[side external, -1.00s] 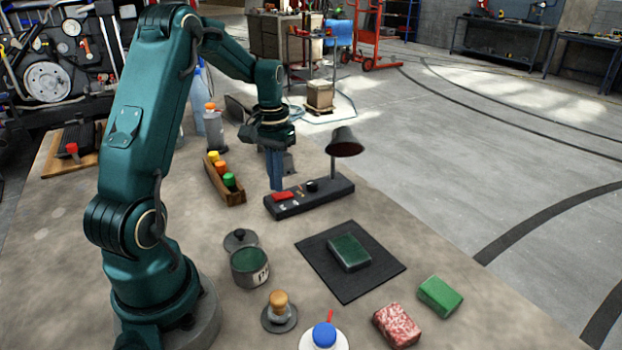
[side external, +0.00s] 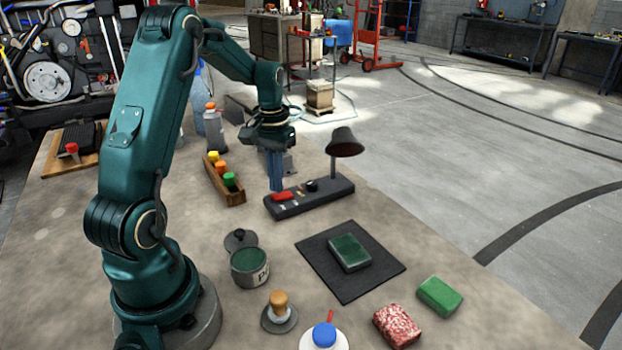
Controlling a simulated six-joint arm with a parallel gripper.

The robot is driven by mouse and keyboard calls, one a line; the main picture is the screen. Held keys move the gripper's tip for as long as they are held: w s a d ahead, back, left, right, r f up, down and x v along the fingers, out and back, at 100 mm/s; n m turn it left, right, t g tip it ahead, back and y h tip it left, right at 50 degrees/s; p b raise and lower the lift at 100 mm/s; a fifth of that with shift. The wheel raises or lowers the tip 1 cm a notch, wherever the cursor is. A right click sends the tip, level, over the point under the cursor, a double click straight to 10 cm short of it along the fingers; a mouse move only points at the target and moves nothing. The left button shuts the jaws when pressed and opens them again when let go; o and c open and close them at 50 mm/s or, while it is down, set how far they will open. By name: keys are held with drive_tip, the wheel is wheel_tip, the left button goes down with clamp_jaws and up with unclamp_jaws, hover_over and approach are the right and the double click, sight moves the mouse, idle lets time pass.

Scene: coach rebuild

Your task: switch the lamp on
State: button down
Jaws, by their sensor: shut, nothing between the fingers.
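The lamp has a dark shade (side external: 345,142) on a thin post at the right end of a long black base (side external: 325,197). The base carries a red rocker switch (side external: 283,197) near its left end and a black knob (side external: 311,185) near its middle. No glow shows at the shade; its inside is mostly hidden. My gripper (side external: 276,188) points straight down with its blue fingers shut and empty. The fingertips are at the red switch, just behind it in this view. I cannot tell whether they touch it.
A wooden tray (side external: 211,184) of coloured-capped bottles stands left of the base. A black mat (side external: 375,283) with a dark green block (side external: 349,252) lies in front. A paint pot (side external: 249,280), a green block (side external: 440,296) and a speckled block (side external: 397,326) stand nearer. The table right of the lamp is clear.

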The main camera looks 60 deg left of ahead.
sight(279, 196)
drive_tip(key=shift+f, duration=0.8)
idle(0.4)
drive_tip(key=shift+r, duration=3.55)
drive_tip(key=shift+w+d, duration=0.1)
drive_tip(key=shift+d, duration=0.05)
drive_tip(key=s+d+r+m+t+y, duration=0.1)
drive_tip(key=d+r+m+t, duration=0.1)
drive_tip(key=d+r, duration=0.3)
drive_tip(key=s+d+r+m+t, duration=0.15)
drive_tip(key=d+r, duration=0.25)
drive_tip(key=d, duration=0.4)
drive_tip(key=s+d+f+m+t+h, duration=0.1)
drive_tip(key=s+d+f+m+t, duration=0.1)
drive_tip(key=s+d, duration=0.5)
drive_tip(key=shift+s+d+f, duration=0.4)
drive_tip(key=shift+s+f, duration=0.2)
drive_tip(key=shift+f, duration=0.25)
